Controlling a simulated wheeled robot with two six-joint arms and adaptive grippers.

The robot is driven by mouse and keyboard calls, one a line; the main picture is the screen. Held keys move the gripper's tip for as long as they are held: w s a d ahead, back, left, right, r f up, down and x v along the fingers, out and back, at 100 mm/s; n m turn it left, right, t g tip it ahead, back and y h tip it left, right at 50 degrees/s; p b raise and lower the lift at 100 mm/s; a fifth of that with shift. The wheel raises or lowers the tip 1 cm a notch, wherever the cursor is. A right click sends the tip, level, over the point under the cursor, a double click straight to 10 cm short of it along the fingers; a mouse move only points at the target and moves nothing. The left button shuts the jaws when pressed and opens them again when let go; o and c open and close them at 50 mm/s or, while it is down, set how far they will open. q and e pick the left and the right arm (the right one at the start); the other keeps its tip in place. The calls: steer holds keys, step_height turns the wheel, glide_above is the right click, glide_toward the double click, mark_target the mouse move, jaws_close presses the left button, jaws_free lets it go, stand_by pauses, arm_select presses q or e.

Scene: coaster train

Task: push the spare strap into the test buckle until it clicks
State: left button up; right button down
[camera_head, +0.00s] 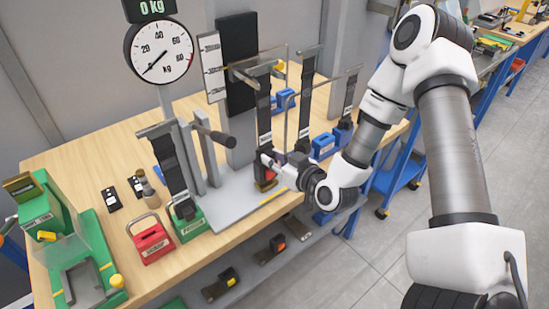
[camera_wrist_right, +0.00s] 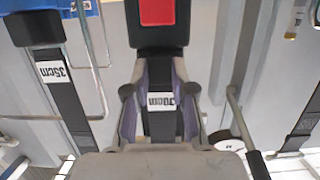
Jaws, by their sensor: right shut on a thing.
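A black strap hangs in front of the dark upright plate, and its upper part shows in the head view (camera_head: 264,115). My right gripper (camera_head: 268,160) is shut on this strap low down, just above the base of the stand. In the right wrist view the fingers (camera_wrist_right: 160,105) clasp the strap from both sides at a white label (camera_wrist_right: 160,101) ending in "0cm". A black buckle with a red button (camera_wrist_right: 157,12) is in line with the strap, just beyond the fingers. The strap's end meets the buckle's edge; I cannot tell how deep it sits. My left gripper is not in view.
Another strap labelled 35cm (camera_wrist_right: 57,75) hangs beside it. A dial scale (camera_head: 160,52) reads about zero. A red block (camera_head: 150,239) and a green block (camera_head: 188,222) stand on the wooden bench. Thin metal rods and neighbouring straps leave little room around my right gripper.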

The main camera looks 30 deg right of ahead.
mark_target(265, 122)
steer(key=c, duration=0.9)
jaws_free()
steer(key=shift+r, duration=0.1)
step_height(265, 122, up, 10)
steer(key=shift+s, duration=0.1)
